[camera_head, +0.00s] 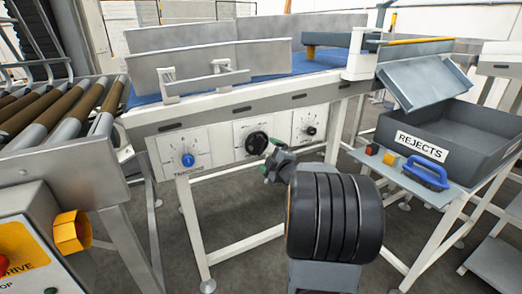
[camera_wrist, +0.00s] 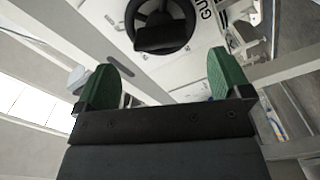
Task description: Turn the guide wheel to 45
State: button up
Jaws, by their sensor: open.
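The guide wheel (camera_head: 257,143) is a black round knob on the middle white panel under the conveyor in the head view. In the wrist view the guide wheel (camera_wrist: 160,22) is at the top centre, with part of its "GU" label beside it. Its scale marks are too small to read. My gripper (camera_head: 276,163) is just below and right of the wheel in the head view. In the wrist view my gripper (camera_wrist: 161,72) has its two green fingertips wide apart and empty, with the wheel ahead of the gap between them; contact does not show.
A blue knob (camera_head: 188,160) is on the panel to the left, and a smaller black knob (camera_head: 311,131) on the panel to the right. The frame legs (camera_head: 193,232) stand below. A rejects bin (camera_head: 450,125) and a blue-handled tool (camera_head: 426,173) are at the right.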

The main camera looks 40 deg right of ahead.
aim_at(261, 147)
jog(key=shift+w+d+b, duration=0.15)
jog(key=shift+w+d, duration=0.1)
jog(key=shift+w, duration=1.35)
jog(key=shift+w+d+b, duration=0.15)
jog(key=shift+w+d, duration=0.05)
jog(key=shift+w, duration=1.35)
jog(key=shift+c, duration=0.4)
jog(key=c, duration=0.8)
jog(key=shift+c, duration=0.2)
jog(key=shift+m, duration=0.3)
jog(key=shift+r+m+p, duration=0.1)
jog(key=shift+m+p, duration=0.7)
jog(key=shift+m, duration=0.1)
jog(key=m+p, duration=0.2)
jog(key=m, duration=0.1)
jog(key=shift+m, duration=0.3)
jog(key=shift+m+p, duration=1.15)
jog(key=shift+m, duration=1.15)
